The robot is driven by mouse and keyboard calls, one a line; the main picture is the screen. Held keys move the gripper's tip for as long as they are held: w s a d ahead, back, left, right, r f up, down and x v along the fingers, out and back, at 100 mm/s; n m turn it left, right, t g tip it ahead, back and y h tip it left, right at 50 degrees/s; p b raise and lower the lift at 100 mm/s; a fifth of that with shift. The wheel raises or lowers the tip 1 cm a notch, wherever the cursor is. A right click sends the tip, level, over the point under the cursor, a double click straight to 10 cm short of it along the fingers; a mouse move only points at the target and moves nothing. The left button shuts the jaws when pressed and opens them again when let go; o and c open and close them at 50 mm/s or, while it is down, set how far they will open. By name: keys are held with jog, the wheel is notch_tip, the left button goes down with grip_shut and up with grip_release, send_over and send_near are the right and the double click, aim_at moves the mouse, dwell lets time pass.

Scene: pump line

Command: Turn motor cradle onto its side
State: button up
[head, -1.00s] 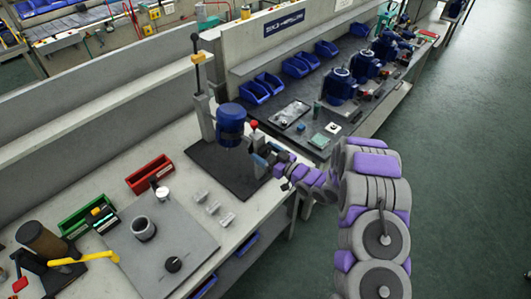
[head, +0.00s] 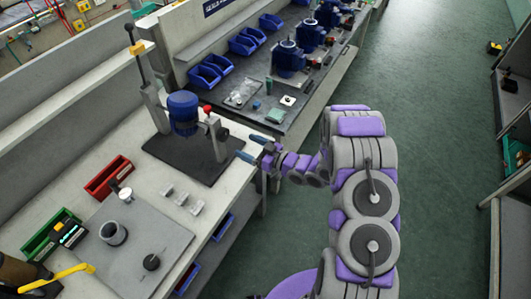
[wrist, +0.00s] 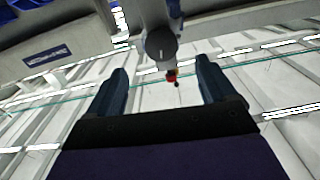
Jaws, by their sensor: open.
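The motor cradle holds a blue motor (head: 184,112) between two grey posts on a black mat (head: 188,157) at the bench corner. The right post (head: 216,142) has a red knob (head: 207,110) at its top. My gripper (head: 250,147) is open and empty, to the right of that post and apart from it, at the bench's edge. The motor itself is not clear in that view.
A red bin (head: 108,178), a green bin (head: 48,235), a grey plate (head: 140,245) and small grey blocks (head: 182,199) lie on the near bench. A yellow-handled lever (head: 68,273) is at front left. More blue motors (head: 289,57) stand on the far bench. The green floor (head: 430,110) is open at right.

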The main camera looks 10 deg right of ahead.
jog(key=v, duration=0.6)
jog(key=shift+s+d, duration=0.15)
jog(key=shift+d, duration=0.1)
